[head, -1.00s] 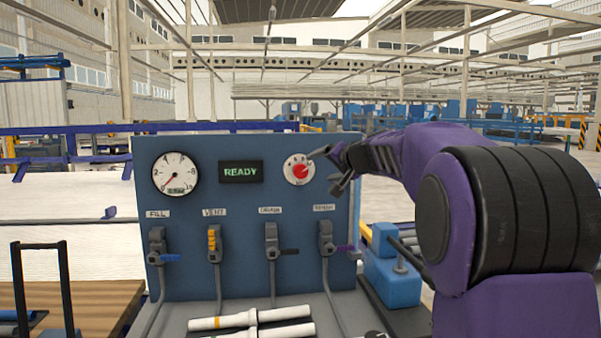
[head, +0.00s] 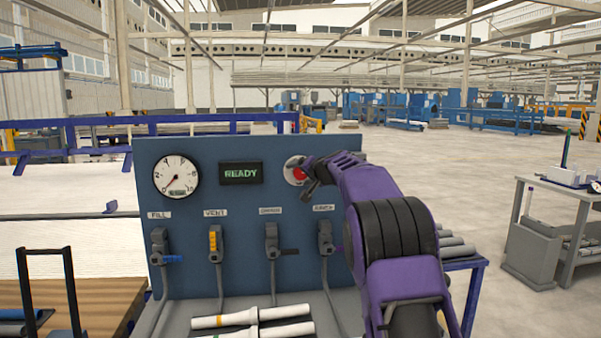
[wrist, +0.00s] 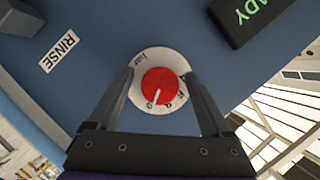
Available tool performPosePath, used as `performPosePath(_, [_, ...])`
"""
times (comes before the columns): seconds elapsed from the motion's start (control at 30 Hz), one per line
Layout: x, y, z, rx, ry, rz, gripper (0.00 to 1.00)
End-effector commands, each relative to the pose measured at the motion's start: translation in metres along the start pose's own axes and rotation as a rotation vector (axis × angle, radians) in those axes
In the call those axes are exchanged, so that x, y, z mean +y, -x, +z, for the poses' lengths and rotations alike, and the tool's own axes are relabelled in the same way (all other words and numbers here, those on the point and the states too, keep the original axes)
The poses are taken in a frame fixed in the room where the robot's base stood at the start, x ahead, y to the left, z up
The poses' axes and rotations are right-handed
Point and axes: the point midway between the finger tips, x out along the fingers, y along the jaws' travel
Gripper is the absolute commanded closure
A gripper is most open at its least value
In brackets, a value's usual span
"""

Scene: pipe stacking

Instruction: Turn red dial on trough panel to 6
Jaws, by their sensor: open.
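The red dial (head: 298,174) sits on a white round scale at the upper right of the blue trough panel (head: 190,277). In the wrist view the red dial (wrist: 159,87) lies between the two fingers of my gripper (wrist: 163,88), and its white pointer line points down and slightly left, toward the scale marks. In the head view my gripper (head: 312,178) partly covers the dial.
A pressure gauge (head: 176,177) and a READY display (head: 241,173) are left of the dial. Several valves with handles (head: 271,243) line the panel below. White pipes (head: 252,316) lie in the trough. A grey cart (head: 567,205) stands at the right, with open floor behind.

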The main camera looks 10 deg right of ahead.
Motion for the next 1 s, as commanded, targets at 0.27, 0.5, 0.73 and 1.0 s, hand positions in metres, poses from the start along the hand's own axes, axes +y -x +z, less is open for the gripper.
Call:
performPosePath(0.27, [-0.0001, -0.0009, 0.0002, 0.0, 0.0, 0.0, 0.17])
performPosePath(0.5, [-0.0002, -0.0008, 0.0001, 0.0, 0.0, 0.0, 0.6])
performPosePath(0.73, [-0.0002, -0.0007, 0.0001, 0.0, 0.0, 0.0, 1.0])
performPosePath(1.0, [-0.0009, -0.0005, -0.0002, 0.0, 0.024, 0.009, 1.0])
